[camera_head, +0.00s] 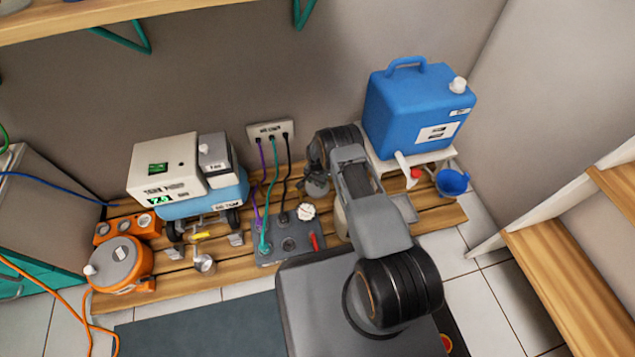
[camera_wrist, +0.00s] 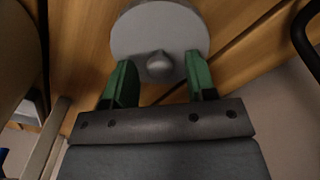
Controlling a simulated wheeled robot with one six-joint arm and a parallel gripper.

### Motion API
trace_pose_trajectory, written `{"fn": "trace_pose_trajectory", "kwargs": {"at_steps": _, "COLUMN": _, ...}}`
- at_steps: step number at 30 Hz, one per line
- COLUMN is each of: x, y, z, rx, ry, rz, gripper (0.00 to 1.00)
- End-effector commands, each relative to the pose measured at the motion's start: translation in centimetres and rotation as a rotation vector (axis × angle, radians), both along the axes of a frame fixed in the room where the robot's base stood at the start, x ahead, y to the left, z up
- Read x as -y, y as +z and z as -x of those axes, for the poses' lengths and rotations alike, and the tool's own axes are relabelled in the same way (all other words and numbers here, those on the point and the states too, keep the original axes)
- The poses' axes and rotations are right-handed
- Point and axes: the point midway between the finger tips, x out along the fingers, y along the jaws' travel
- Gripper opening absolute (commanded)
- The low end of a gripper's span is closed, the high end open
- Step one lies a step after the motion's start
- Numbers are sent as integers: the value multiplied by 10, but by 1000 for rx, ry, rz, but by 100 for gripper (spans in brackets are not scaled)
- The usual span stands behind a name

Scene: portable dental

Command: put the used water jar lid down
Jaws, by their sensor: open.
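A round, pale grey lid (camera_wrist: 160,28) with a small knob (camera_wrist: 159,65) at its middle shows at the top of the wrist view, over the wooden slats. I take it to be the used water jar lid. My gripper (camera_wrist: 157,76) has its two green fingers apart, one on each side of the knob, with gaps between knob and fingers. The lid seems to lie on the slats, but I cannot tell its exact height.
The slatted bench (camera_head: 180,277) holds a blue water canister (camera_head: 400,115) at right, a blue cup (camera_head: 452,182), a grey and blue machine (camera_head: 165,170) and an orange round unit (camera_head: 120,265) at left. A socket strip (camera_head: 270,130) with cables hangs behind. A dark cable (camera_wrist: 305,40) shows close by.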

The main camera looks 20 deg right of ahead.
Motion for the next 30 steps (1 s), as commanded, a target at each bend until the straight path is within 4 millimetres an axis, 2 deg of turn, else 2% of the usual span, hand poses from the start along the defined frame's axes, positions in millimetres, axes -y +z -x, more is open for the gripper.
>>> {"fn": "trace_pose_trajectory", "kwargs": {"at_steps": 1, "x": 0, "y": 13, "z": -1, "rx": 1, "ry": 0, "rz": 0, "gripper": 51}}
{"fn": "trace_pose_trajectory", "kwargs": {"at_steps": 9, "x": 0, "y": 67, "z": -1, "rx": 1, "ry": 0, "rz": 0, "gripper": 51}}
{"fn": "trace_pose_trajectory", "kwargs": {"at_steps": 15, "x": 0, "y": 96, "z": 0, "rx": 1, "ry": 0, "rz": 0, "gripper": 51}}
{"fn": "trace_pose_trajectory", "kwargs": {"at_steps": 20, "x": 0, "y": 110, "z": 0, "rx": 1, "ry": 2, "rz": 0, "gripper": 51}}
{"fn": "trace_pose_trajectory", "kwargs": {"at_steps": 23, "x": 0, "y": 128, "z": -3, "rx": 8, "ry": 16, "rz": 0, "gripper": 51}}
{"fn": "trace_pose_trajectory", "kwargs": {"at_steps": 26, "x": 0, "y": 162, "z": -7, "rx": 22, "ry": 51, "rz": 1, "gripper": 51}}
{"fn": "trace_pose_trajectory", "kwargs": {"at_steps": 29, "x": 0, "y": 212, "z": -6, "rx": 42, "ry": 107, "rz": 2, "gripper": 51}}
{"fn": "trace_pose_trajectory", "kwargs": {"at_steps": 30, "x": 0, "y": 234, "z": -4, "rx": 50, "ry": 134, "rz": 4, "gripper": 51}}
